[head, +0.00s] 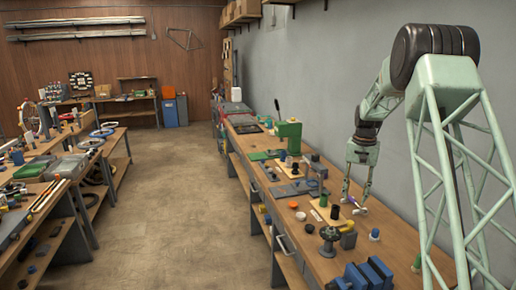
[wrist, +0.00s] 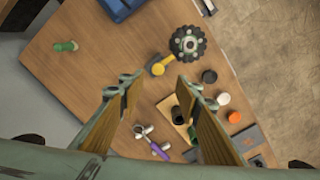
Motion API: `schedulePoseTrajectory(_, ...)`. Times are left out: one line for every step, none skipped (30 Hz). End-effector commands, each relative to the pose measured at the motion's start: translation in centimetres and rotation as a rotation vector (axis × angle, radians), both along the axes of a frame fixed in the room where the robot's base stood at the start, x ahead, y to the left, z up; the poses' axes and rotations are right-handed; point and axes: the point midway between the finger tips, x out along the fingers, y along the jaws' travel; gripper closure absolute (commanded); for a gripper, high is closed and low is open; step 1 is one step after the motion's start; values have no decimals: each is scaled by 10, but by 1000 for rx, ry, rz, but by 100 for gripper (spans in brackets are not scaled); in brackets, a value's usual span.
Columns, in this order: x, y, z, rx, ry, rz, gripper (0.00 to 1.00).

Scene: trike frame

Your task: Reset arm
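My arm reaches down over the workbench (head: 318,262) on the right side of the head view. My gripper (head: 356,199) points downward, with its two fingers spread apart. The wrist view also shows my gripper (wrist: 156,84) open, with nothing between the fingers. A purple-handled tool (wrist: 158,150) lies on the wooden bench below, beside a metal piece (wrist: 143,130). Whether the fingertips touch anything is not clear, but I see no contact.
A black gear-like part (wrist: 188,42) and a yellow piece (wrist: 157,69) are on the bench. Black (wrist: 209,76), white (wrist: 222,98) and orange (wrist: 233,117) round pieces stand nearby. A blue vise (head: 365,274) is at the near end. The floor aisle (head: 165,190) is clear.

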Motion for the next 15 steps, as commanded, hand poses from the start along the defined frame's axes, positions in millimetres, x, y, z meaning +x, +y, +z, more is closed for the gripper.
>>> schedulePoseTrajectory(-2, 2, 4, -1, -3, 3, 69)
schedulePoseTrajectory(-3, 4, 7, -1, -4, 6, 69)
schedulePoseTrajectory(-5, 6, 11, -1, -6, 9, 69)
schedulePoseTrajectory(-7, 8, 14, -3, -9, 12, 69)
schedulePoseTrajectory(-9, 9, 18, -3, -11, 15, 69)
schedulePoseTrajectory(-12, 12, 23, -3, -12, 19, 69)
schedulePoseTrajectory(-15, 14, 27, -4, -15, 22, 69)
schedulePoseTrajectory(-17, 17, 31, -5, -18, 26, 69)
schedulePoseTrajectory(-21, 20, 37, -5, -20, 31, 69)
schedulePoseTrajectory(-24, 23, 41, -6, -22, 35, 69)
schedulePoseTrajectory(-27, 25, 46, -7, -25, 39, 69)
schedulePoseTrajectory(-31, 29, 52, -8, -28, 44, 69)
schedulePoseTrajectory(-35, 31, 56, -8, -30, 48, 69)
schedulePoseTrajectory(-38, 34, 60, -10, -33, 52, 69)
schedulePoseTrajectory(-42, 38, 66, -10, -36, 58, 69)
